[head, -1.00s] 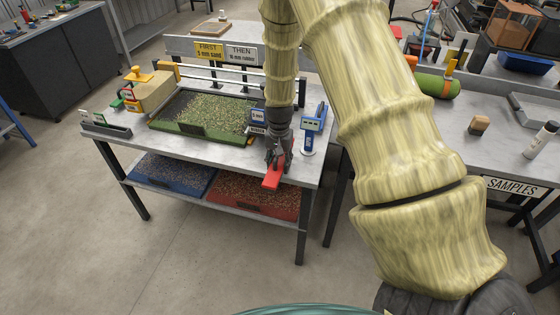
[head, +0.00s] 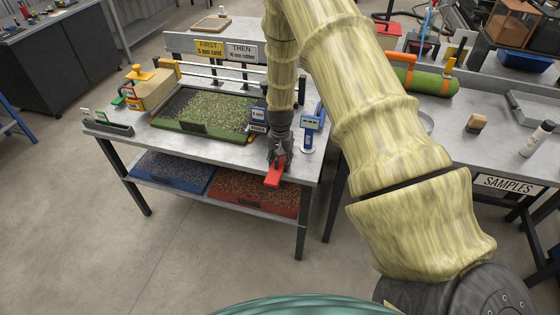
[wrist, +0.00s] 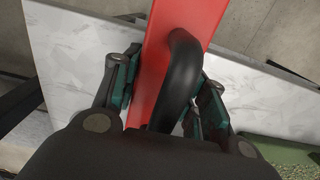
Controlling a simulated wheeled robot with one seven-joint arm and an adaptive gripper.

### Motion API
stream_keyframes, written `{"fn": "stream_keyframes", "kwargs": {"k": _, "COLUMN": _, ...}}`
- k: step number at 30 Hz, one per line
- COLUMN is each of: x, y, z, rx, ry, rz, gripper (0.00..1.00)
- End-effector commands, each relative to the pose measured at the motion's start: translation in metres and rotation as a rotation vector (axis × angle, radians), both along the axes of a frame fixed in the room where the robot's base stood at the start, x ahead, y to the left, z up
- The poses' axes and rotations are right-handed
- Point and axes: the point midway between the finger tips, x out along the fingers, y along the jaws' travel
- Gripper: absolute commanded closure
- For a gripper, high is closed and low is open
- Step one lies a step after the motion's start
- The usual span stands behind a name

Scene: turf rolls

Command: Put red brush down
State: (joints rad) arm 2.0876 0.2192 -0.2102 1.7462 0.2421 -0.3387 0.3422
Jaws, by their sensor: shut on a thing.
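The red brush (head: 274,174) is in my gripper (head: 277,158), at the front edge of the grey table (head: 232,152). In the head view its red end points toward the front and sticks out past the table edge. In the wrist view the red brush (wrist: 180,45) runs up between the two fingers of my gripper (wrist: 160,95), with a black curved handle (wrist: 183,75) between the finger pads. The pale tabletop (wrist: 80,60) shows beneath. Whether the brush touches the tabletop cannot be told.
A tray of green turf (head: 205,112) lies left of my gripper. A blue gauge (head: 311,128) stands close on the right. A blue bin (head: 172,172) and a red bin (head: 255,193) are on the shelf below. A narrow bare strip runs along the front edge.

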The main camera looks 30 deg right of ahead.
Motion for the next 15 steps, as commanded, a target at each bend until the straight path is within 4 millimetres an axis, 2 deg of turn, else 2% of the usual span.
{"fn": "stream_keyframes", "kwargs": {"k": 5, "x": 0.0001, "y": 0.0001, "z": -0.0029, "rx": 0.0, "ry": 0.0, "rz": 0.0, "gripper": 1.0}}
{"fn": "stream_keyframes", "kwargs": {"k": 6, "x": 0.0, "y": 0.0002, "z": -0.0033, "rx": 0.0, "ry": 0.0, "rz": 0.0, "gripper": 0.56}}
{"fn": "stream_keyframes", "kwargs": {"k": 9, "x": -0.0001, "y": 0.0001, "z": -0.0029, "rx": 0.0, "ry": 0.0, "rz": 0.0, "gripper": 0.38}}
{"fn": "stream_keyframes", "kwargs": {"k": 15, "x": -0.0001, "y": 0.0002, "z": -0.0028, "rx": 0.0, "ry": 0.0, "rz": 0.0, "gripper": 0.36}}
